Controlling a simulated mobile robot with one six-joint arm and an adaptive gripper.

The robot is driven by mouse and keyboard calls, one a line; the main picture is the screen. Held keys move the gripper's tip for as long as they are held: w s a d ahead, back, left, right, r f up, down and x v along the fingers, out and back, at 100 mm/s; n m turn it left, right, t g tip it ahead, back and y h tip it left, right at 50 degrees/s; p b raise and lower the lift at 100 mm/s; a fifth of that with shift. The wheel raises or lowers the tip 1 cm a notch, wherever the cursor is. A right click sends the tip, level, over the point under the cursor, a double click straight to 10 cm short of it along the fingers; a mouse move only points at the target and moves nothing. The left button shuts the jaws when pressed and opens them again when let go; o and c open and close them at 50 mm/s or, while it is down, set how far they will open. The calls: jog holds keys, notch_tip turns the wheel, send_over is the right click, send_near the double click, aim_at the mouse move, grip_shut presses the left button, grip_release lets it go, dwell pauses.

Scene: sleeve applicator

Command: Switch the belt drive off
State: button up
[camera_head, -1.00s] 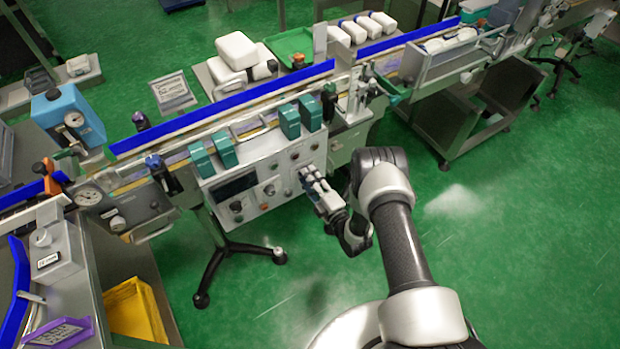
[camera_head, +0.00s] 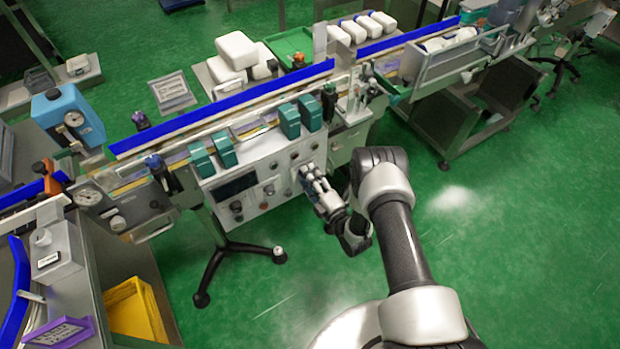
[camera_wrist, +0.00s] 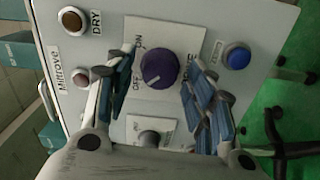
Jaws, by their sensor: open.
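The control panel (camera_head: 250,205) is a pale box on the front of the conveyor machine. In the wrist view, a round purple knob (camera_wrist: 160,68) sits on a light plate with ON and OFF marked on its left side. The knob's exact pointing direction is hard to tell. My gripper (camera_wrist: 160,82) is open, with one blue-padded finger on each side of the knob. Contact with the knob cannot be made out. In the head view, my gripper (camera_head: 308,176) is at the panel's right part and hides the knob there.
In the wrist view, a blue button (camera_wrist: 238,57) is right of the knob and a smaller dark knob (camera_wrist: 149,138) is below it. A brown button (camera_wrist: 72,20) and a reddish one (camera_wrist: 80,78) are on the left. Green floor (camera_head: 480,220) is clear at the right.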

dwell(0.3)
jog(key=v, duration=1.2)
